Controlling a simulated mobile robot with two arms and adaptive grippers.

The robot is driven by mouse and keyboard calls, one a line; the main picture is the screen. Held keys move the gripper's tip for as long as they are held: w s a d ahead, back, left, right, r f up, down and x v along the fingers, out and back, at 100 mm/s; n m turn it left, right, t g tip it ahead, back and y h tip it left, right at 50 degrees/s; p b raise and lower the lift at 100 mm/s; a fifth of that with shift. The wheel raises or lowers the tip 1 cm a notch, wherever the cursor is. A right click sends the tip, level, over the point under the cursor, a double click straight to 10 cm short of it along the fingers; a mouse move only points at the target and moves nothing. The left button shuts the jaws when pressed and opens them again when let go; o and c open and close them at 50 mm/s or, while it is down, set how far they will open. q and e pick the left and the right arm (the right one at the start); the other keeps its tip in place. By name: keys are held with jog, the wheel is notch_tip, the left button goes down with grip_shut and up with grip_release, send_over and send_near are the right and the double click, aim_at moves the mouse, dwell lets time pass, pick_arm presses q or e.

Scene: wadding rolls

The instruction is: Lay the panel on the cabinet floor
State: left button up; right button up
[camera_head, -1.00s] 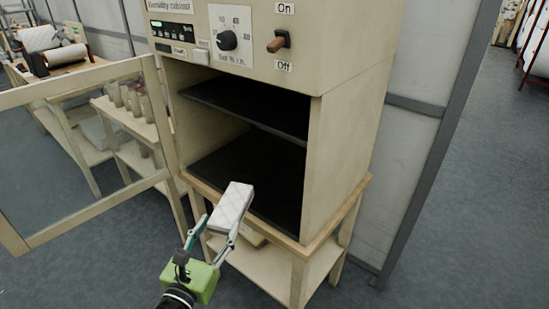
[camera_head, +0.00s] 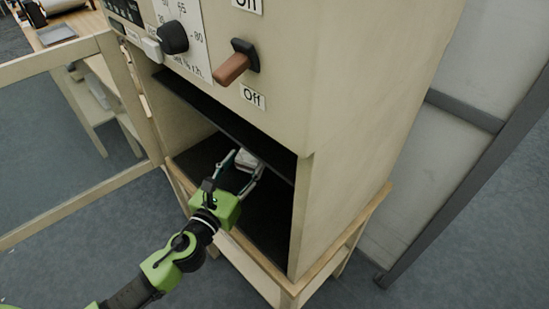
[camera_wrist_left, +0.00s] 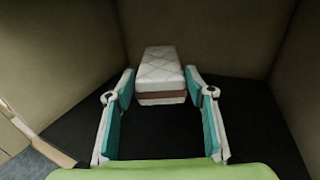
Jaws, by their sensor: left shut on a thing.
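The panel (camera_wrist_left: 162,75) is a white quilted block with a brown band along its near end. In the left wrist view it sits between the teal pads of my left gripper (camera_wrist_left: 160,88), which is shut on it. In the head view the panel (camera_head: 246,160) is inside the cabinet (camera_head: 345,130), under the shelf edge and partly hidden by it. My left gripper (camera_head: 241,171) reaches in through the open front. The dark cabinet floor (camera_wrist_left: 255,125) lies below; I cannot tell whether the panel touches it. My right gripper is out of view.
The cabinet door (camera_head: 151,90) stands open to the left. A dark shelf (camera_head: 205,115) crosses the opening above my gripper. The cabinet's right wall (camera_head: 300,215) bounds the opening. A knob (camera_head: 173,38) and a brown-handled switch (camera_head: 234,66) stick out above.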

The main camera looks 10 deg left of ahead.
pick_arm(q)
jog(key=f+b, duration=0.1)
jog(key=f, duration=0.1)
jog(key=s+f+b, duration=0.1)
jog(key=f, duration=0.2)
jog(key=shift+a+b, duration=0.2)
jog(key=shift+b, duration=0.2)
jog(key=shift+w+f+b, duration=0.1)
jog(key=shift+f+b, duration=0.2)
jog(key=shift+f, duration=0.25)
jog(key=shift+d+f+b, duration=0.1)
jog(key=shift+f+b, duration=1.1)
jog(key=shift+f, duration=0.45)
jog(key=shift+f, duration=0.2)
jog(key=o, duration=0.8)
